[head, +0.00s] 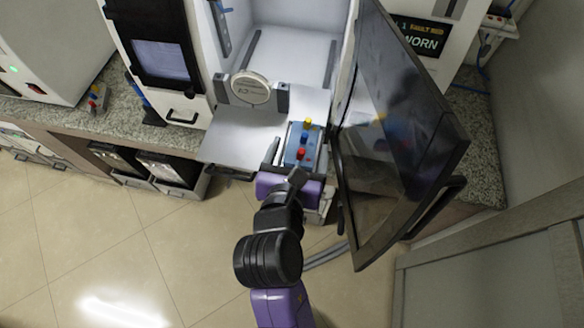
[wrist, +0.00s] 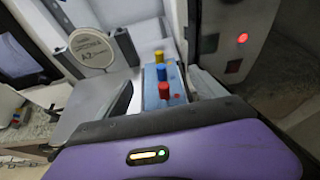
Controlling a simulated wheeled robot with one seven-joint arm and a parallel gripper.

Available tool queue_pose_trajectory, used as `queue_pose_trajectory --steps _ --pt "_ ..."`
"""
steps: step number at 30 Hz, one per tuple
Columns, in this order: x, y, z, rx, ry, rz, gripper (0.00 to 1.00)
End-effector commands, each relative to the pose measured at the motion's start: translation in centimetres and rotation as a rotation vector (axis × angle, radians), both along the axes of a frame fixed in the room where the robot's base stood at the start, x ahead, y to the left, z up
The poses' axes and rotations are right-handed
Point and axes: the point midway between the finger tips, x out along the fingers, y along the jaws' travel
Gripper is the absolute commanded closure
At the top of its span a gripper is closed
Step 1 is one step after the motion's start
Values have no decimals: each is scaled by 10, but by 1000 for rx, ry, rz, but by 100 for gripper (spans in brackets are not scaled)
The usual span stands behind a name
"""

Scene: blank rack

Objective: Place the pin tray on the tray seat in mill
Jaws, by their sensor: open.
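The pin tray (head: 294,153) is a small blue block with a yellow, a blue and a red pin standing on it. It is at the front of the mill's open chamber and also shows in the wrist view (wrist: 152,78). My gripper (head: 298,160) reaches in from the front with its purple body just before the tray. Its jaws are open, with a finger on either side of the tray; I cannot tell whether they touch it. In the wrist view, the gripper (wrist: 163,92) has the tray between its fingers. The tray's underside and any seat beneath it are hidden.
A round pale labelled disc (head: 250,89) stands between grey jaws behind and left of the tray. The mill's dark glass door (head: 395,120) stands open close on the right. A bare pale plate (head: 235,137) lies left of the tray.

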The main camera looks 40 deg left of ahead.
Motion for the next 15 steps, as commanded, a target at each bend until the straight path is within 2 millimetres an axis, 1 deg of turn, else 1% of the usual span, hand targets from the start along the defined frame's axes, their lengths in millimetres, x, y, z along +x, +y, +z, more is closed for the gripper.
queue_pose_trajectory --steps 1,3,9,15 --pt "-10 -6 4 2 -1 1 20" --pt "-22 -14 9 2 -1 1 20" --pt "-54 -33 25 2 0 1 20" --pt "-72 -44 35 2 0 1 20"
